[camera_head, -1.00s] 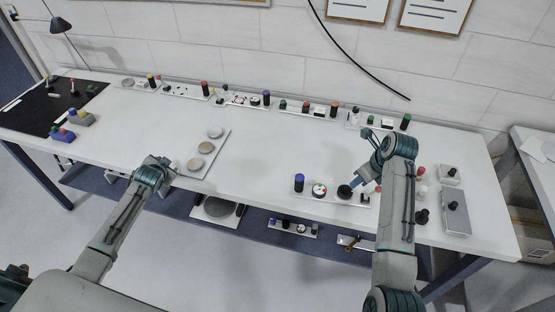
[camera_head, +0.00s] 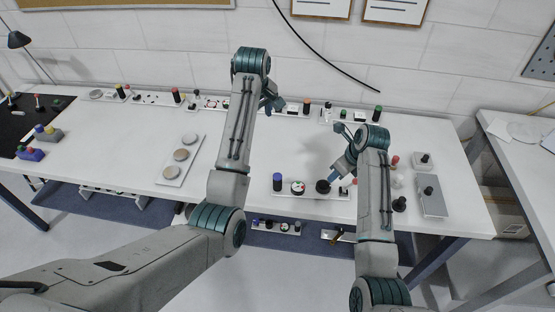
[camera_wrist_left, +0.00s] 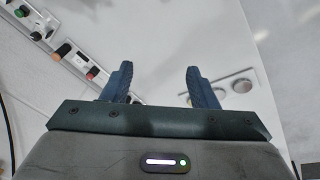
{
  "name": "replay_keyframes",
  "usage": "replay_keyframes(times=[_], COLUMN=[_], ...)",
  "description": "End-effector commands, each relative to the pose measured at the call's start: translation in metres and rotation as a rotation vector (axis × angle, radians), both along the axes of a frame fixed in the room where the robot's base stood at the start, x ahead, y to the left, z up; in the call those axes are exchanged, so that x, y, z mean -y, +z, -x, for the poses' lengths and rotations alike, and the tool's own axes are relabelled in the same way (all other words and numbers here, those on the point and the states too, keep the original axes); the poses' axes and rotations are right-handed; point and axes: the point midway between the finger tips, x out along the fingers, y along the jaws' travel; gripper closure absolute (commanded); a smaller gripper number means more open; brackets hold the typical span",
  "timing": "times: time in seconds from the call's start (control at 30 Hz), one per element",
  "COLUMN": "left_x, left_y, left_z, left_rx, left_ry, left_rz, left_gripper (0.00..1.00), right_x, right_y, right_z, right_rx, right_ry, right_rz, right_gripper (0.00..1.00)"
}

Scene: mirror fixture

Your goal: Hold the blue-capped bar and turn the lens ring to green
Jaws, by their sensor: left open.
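A white fixture strip (camera_head: 308,194) lies near the table's front edge. At its left end stands a dark upright cylinder with a blue cap (camera_head: 277,181). Beside it are a round dial with red and green marks (camera_head: 298,188) and a black round knob (camera_head: 323,187). Which part is the lens ring, I cannot tell. My right gripper (camera_head: 335,178) points down at the black knob, close to it; its fingertips are too small to read. My left gripper (camera_head: 273,103) is above the table's back half, partly behind its own arm. In the left wrist view its fingers (camera_wrist_left: 160,82) are apart and empty.
Several fixture strips with coloured knobs line the back edge; one strip (camera_wrist_left: 75,63) shows in the left wrist view. A plate with three discs (camera_head: 180,158) lies left. A grey box (camera_head: 433,198) stands right. The table's middle is clear.

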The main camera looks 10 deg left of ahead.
Motion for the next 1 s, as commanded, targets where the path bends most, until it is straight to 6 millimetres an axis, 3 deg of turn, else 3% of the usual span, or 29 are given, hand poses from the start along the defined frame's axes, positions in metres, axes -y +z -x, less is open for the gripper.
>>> replay_keyframes(times=[0.03,0.1,0.3,0.67,1.0], left_x=[0.010,0.022,0.051,0.061,0.061], left_y=[-0.023,-0.052,-0.114,-0.158,-0.219], left_z=[0.004,0.009,0.026,0.036,0.036], left_rx=[-0.045,-0.097,-0.211,-0.255,-0.255], left_ry=[0.006,0.014,0.033,0.043,0.042], left_rz=[0.007,0.015,0.031,0.034,0.034], left_gripper=[0.46,0.46,0.46,0.46,0.46], right_x=[0.000,0.000,0.000,0.000,0.000], right_y=[0.000,0.000,0.000,0.000,0.000], right_z=[0.000,0.000,0.000,0.000,0.000], right_rx=[0.000,0.000,0.000,0.000,0.000], right_ry=[0.000,0.000,0.000,0.000,0.000], right_rz=[0.000,0.000,0.000,0.000,0.000], right_gripper=[0.64,0.64,0.64,0.64,0.64])
